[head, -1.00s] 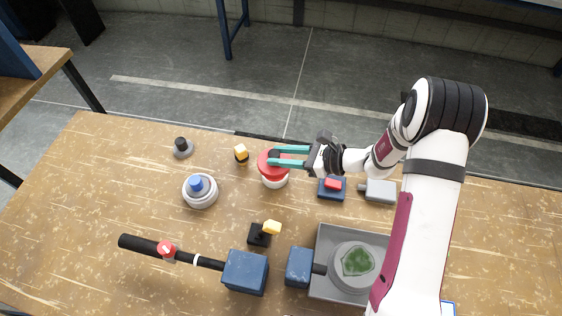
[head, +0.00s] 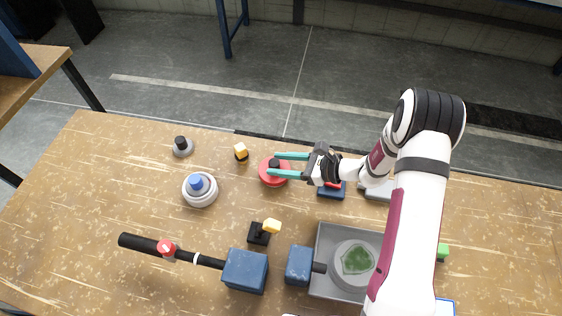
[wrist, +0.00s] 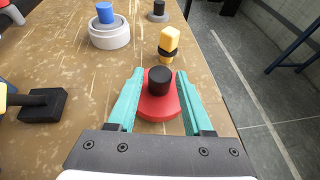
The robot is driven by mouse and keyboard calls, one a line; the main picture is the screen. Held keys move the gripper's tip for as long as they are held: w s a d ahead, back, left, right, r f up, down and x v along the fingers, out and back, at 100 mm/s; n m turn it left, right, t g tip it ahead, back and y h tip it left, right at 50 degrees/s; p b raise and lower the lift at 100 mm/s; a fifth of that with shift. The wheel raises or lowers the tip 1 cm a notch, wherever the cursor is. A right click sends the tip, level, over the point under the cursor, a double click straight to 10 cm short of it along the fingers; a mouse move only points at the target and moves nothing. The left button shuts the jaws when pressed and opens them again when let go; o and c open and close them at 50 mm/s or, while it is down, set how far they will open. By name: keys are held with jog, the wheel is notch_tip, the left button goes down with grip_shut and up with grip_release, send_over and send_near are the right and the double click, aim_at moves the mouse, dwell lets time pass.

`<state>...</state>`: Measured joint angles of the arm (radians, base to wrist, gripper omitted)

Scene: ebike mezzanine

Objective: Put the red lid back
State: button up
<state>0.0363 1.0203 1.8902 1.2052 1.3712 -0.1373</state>
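The red lid (head: 272,177) is a round disc with a black knob (head: 274,163) on top. It sits level near the back of the workbench, and no white body shows below it now; whatever is under it is hidden. In the wrist view the lid (wrist: 160,106) and its knob (wrist: 159,82) are between the teal fingers. My gripper (head: 274,164) is open around the knob, with a finger on each side. The wrist view shows a visible gap between the knob and both fingers of my gripper (wrist: 160,75).
A grey round piece with a blue knob (head: 197,182), a yellow-topped knob (head: 240,151) and a small black-topped knob (head: 182,145) stand left of the lid. A grey tray (head: 318,261) and a black-handled tool (head: 138,243) are in front.

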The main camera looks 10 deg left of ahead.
jog(key=shift+o, duration=0.6)
jog(key=shift+r, duration=0.1)
jog(key=r+v, duration=0.1)
jog(key=v, duration=1.1)
jog(key=s+a+r+n+g+h, duration=0.2)
jog(key=s+r+n+g+h, duration=0.15)
jog(key=s+r+n, duration=0.5)
jog(key=s+d+r+n+h, duration=0.1)
jog(key=s+d+n+h, duration=0.1)
jog(key=s, duration=0.6)
jog(key=s+d+r+n+t+h, duration=0.1)
jog(key=s+d+r+n+h, duration=0.1)
jog(key=s+d+h, duration=0.3)
jog(key=s+n+h, duration=0.1)
jog(key=s, duration=0.2)
jog(key=shift+s+r+n, duration=0.25)
jog(key=shift+s+n, duration=0.1)
